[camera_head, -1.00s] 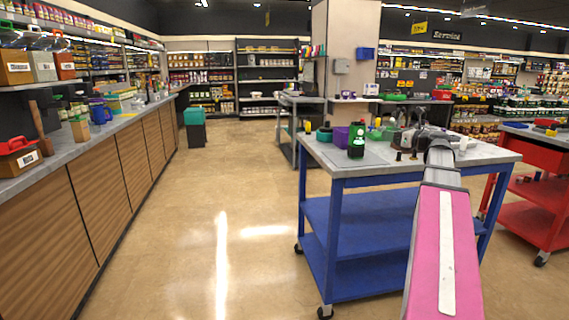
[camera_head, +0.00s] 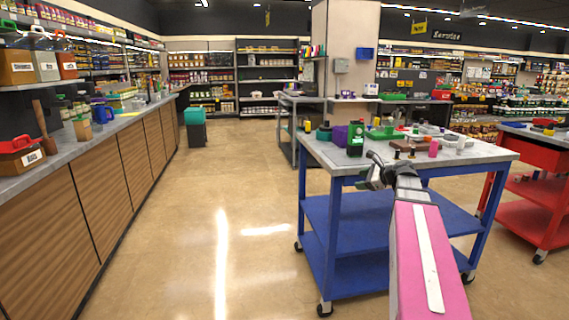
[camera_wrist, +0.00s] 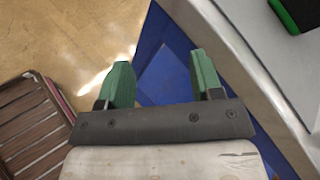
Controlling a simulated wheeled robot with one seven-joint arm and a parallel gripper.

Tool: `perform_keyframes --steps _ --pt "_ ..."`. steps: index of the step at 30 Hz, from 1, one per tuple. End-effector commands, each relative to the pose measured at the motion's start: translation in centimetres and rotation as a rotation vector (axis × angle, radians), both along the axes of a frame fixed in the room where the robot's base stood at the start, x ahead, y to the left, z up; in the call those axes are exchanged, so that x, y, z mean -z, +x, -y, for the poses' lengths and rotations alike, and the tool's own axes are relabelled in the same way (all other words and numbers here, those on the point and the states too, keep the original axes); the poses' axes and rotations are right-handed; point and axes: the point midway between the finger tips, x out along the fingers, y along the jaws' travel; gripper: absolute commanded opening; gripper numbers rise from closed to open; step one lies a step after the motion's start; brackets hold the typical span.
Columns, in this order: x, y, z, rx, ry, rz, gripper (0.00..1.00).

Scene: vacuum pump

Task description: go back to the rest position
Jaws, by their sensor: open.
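My gripper (camera_head: 374,174) is at the front edge of the blue cart (camera_head: 345,214) in the head view, at the end of my pink arm. In the wrist view my gripper (camera_wrist: 162,76) shows two green fingers spread apart with nothing between them. Below them are the tan floor and the cart's blue frame. The cart's grey top edge (camera_wrist: 245,52) runs down the right side of the wrist view, apart from the fingers.
On the cart top stand a green and black device (camera_head: 356,139), a purple box (camera_head: 340,135), a pink piece (camera_head: 433,148) and several small parts. A red cart (camera_head: 535,200) is at right. A long wooden counter (camera_head: 95,160) lines the left. Open floor (camera_head: 200,240) lies between.

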Motion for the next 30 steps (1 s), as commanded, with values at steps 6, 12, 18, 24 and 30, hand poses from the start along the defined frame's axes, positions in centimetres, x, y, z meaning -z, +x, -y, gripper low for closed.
perform_keyframes --steps 6,12,18,24,30 --pt "12.1 -5.3 -6.4 -0.336 -0.469 0.03 0.6" --pt "21.1 -11.6 -10.0 -0.764 -0.854 0.079 0.6" --pt "27.2 -17.7 -11.6 -1.233 -1.129 0.136 0.6" --pt "29.7 -20.8 -11.7 -1.526 -1.248 0.17 0.6" --pt "30.1 -21.3 -11.6 -1.586 -1.269 0.179 0.6"
